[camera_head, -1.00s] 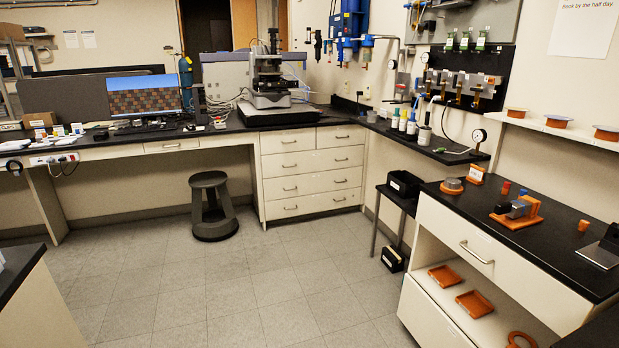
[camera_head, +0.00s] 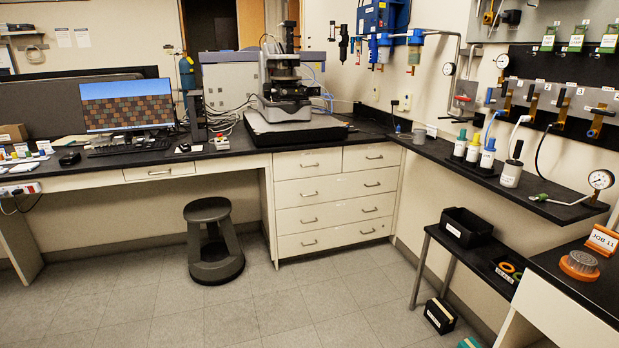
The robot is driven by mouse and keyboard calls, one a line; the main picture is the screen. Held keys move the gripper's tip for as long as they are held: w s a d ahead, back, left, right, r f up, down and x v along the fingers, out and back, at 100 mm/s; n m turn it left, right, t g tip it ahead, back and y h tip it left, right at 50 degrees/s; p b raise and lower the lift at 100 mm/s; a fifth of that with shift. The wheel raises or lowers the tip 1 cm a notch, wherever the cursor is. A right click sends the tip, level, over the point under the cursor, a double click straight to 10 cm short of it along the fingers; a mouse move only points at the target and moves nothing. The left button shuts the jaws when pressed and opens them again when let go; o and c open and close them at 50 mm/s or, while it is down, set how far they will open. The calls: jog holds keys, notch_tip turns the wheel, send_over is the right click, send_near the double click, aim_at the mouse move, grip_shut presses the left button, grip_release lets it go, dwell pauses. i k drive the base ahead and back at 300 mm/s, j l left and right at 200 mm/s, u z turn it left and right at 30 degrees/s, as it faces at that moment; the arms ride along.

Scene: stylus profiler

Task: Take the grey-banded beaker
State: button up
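I cannot clearly make out a grey-banded beaker at this size. A small grey cup-like vessel (camera_head: 419,136) stands on the black bench near the back corner; I cannot tell whether it has a band. To its right, a white container (camera_head: 511,174) with a dark upright piece stands on the right-hand bench, beside small bottles with yellow, green and blue caps (camera_head: 474,150). My gripper is not in view.
The black bench (camera_head: 240,146) runs along the back and right walls. A dark stool (camera_head: 212,240) stands on the floor before it. A low black side table (camera_head: 462,243) holds bins. An orange-based counter piece (camera_head: 580,266) is at right. Open floor lies in the middle.

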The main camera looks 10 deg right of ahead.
aim_at(419, 135)
jog(key=i, duration=1.9)
